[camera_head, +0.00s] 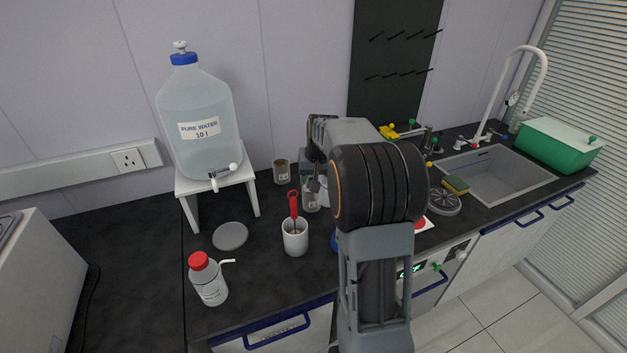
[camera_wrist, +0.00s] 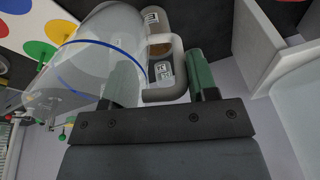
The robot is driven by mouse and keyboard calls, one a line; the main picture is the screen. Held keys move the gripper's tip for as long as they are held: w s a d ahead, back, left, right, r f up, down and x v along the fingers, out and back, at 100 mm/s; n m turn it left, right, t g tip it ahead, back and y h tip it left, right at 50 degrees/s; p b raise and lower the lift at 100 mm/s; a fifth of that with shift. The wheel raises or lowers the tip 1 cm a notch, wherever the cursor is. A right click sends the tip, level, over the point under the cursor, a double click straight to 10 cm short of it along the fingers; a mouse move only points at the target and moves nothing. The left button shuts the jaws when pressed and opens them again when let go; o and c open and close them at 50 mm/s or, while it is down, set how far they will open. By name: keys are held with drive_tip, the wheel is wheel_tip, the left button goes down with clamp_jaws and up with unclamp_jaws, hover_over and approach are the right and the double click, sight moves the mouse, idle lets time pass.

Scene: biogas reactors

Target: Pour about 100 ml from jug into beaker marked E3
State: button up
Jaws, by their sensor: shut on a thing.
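In the wrist view, my gripper (camera_wrist: 160,68) is shut on the pale handle of a clear jug (camera_wrist: 92,65) with a blue line around it. The jug fills the upper left of that view; how much liquid it holds I cannot tell. A labelled glass beaker (camera_wrist: 158,22) with brown contents shows behind the handle, and a second label shows inside the handle loop. I cannot read either marking surely. In the head view, my arm hides most of the jug. A beaker (camera_head: 282,171) stands near the wall and another (camera_head: 311,201) stands nearer, beside my gripper.
A white mug (camera_head: 295,240) with a red-handled tool stands in front of the beakers. A wash bottle (camera_head: 208,280), a grey disc (camera_head: 230,236) and a water carboy (camera_head: 199,125) on a white stand (camera_head: 187,184) are to the left. A sink (camera_head: 495,175) is at right.

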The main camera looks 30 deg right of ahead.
drive_tip(key=shift+s+f+t+b, duration=0.35)
drive_tip(key=shift+f+t+b, duration=0.4)
drive_tip(key=shift+b, duration=1.95)
drive_tip(key=f+t+b, duration=0.1)
drive_tip(key=b, duration=0.5)
drive_tip(key=shift+s+f+t, duration=0.1)
drive_tip(key=shift+f+t, duration=0.25)
drive_tip(key=shift+f, duration=0.05)
drive_tip(key=t+b, duration=0.1)
drive_tip(key=b, duration=0.4)
drive_tip(key=s+t+b, duration=0.1)
drive_tip(key=t+b, duration=0.1)
drive_tip(key=b, duration=0.4)
drive_tip(key=shift+f+t, duration=0.2)
drive_tip(key=shift+t, duration=0.1)
drive_tip(key=shift+s+t+b, duration=0.1)
drive_tip(key=shift+t+b, duration=0.2)
drive_tip(key=shift+b, duration=1.15)
drive_tip(key=shift+r, duration=0.2)
drive_tip(key=shift+s+d+t+b, duration=0.1)
drive_tip(key=shift+s+t+b, duration=0.4)
drive_tip(key=shift+b, duration=1.5)
drive_tip(key=shift+r+t+b, duration=0.15)
drive_tip(key=shift+t+b, duration=0.45)
drive_tip(key=shift+b, duration=0.6)
